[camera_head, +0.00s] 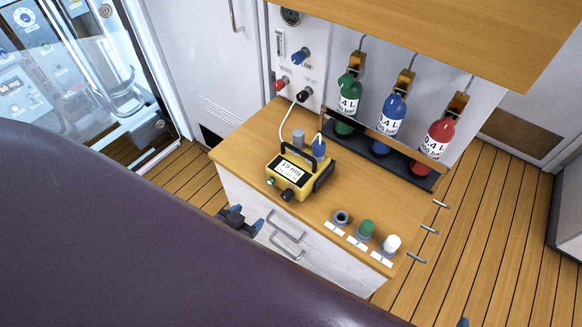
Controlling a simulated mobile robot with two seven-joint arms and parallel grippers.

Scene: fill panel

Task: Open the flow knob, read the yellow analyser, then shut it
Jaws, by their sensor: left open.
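The blue flow knob (299,57) sits on the white wall panel (316,68), above a red knob (282,84) and a black knob (304,95). The yellow analyser (273,165) stands on the wooden counter, its lit display (291,171) facing me; the text looks like "19 mg" but is too small to be sure. A pale hose runs from the panel down behind it. My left gripper (247,219) is open and empty, in front of the cabinet and left of the analyser. Only a small blue tip, probably of my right gripper (463,322), shows at the bottom edge.
Dark, green and white-capped fittings line the front right edge. A wooden shelf (450,30) overhangs. A large purple surface (150,240) fills the lower left.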

